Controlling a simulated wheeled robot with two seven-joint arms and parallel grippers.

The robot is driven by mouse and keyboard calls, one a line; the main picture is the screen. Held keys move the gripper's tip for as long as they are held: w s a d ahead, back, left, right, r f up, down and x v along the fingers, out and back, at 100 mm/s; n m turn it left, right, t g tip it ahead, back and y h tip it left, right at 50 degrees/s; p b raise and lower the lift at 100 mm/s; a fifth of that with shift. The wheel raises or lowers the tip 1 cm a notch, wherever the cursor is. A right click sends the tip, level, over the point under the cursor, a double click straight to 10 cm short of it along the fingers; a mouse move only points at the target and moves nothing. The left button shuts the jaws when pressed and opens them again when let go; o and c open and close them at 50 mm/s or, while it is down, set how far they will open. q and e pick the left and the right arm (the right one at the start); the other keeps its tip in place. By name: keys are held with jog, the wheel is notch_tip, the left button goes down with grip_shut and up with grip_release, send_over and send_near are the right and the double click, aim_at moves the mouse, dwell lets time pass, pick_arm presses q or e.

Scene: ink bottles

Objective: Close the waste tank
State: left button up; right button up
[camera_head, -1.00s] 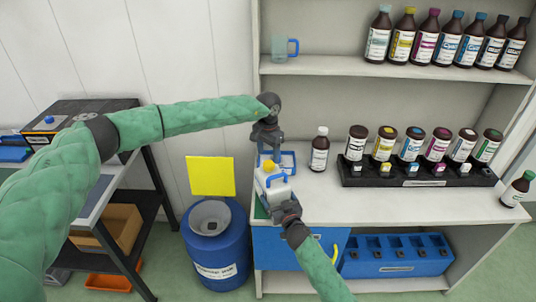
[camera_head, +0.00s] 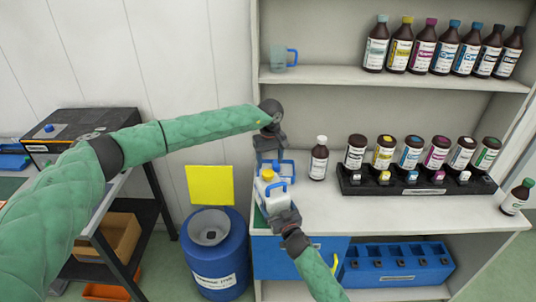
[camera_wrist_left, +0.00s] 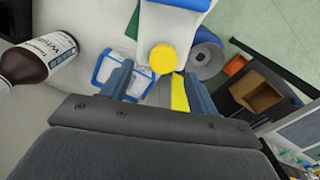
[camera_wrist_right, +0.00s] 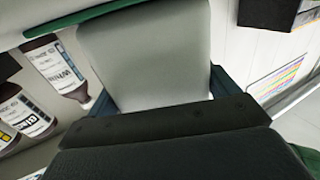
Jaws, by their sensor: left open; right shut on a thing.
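The waste tank (camera_head: 271,200) is a white canister with a blue handle, near the left front of the bench. A yellow cap (camera_head: 267,174) shows at its top; I cannot tell how firmly it sits. My right gripper (camera_head: 284,216) is shut on the tank's lower body, whose pale wall (camera_wrist_right: 145,55) fills the space between the fingers in the right wrist view. My left gripper (camera_head: 270,158) is open above the tank, pointing down. In the left wrist view the yellow cap (camera_wrist_left: 163,58) lies just ahead of the parted fingers, apparently ungripped.
A white-capped brown bottle (camera_head: 319,160) stands right of the tank. A black rack (camera_head: 405,188) of bottles is farther right. A blue and white item (camera_head: 287,168) lies behind the tank. A blue drum (camera_head: 217,265) stands left of the bench. A shelf (camera_head: 390,78) hangs above.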

pick_arm(q)
jog(key=n, duration=0.5)
jog(key=shift+d+r+n, duration=0.15)
jog(key=shift+r+n, duration=0.05)
jog(key=shift+n, duration=0.2)
jog(key=n, duration=0.5)
jog(key=shift+r+n, duration=0.2)
jog(key=shift+n, duration=0.1)
jog(key=n, duration=0.5)
jog(key=shift+r+n, duration=0.15)
jog(key=shift+n, duration=0.15)
jog(key=n, duration=0.4)
jog(key=shift+r, duration=0.1)
jog(key=n, duration=0.6)
jog(key=shift+r, duration=0.2)
jog(key=n, duration=0.4)
jog(key=shift+r, duration=0.1)
jog(key=n, duration=0.4)
jog(key=shift+a+r+n, duration=0.1)
jog(key=shift+a+n, duration=0.15)
jog(key=shift+n, duration=0.05)
jog(key=n, duration=0.5)
jog(key=shift+w+a+r, duration=0.1)
jog(key=shift+a, duration=0.15)
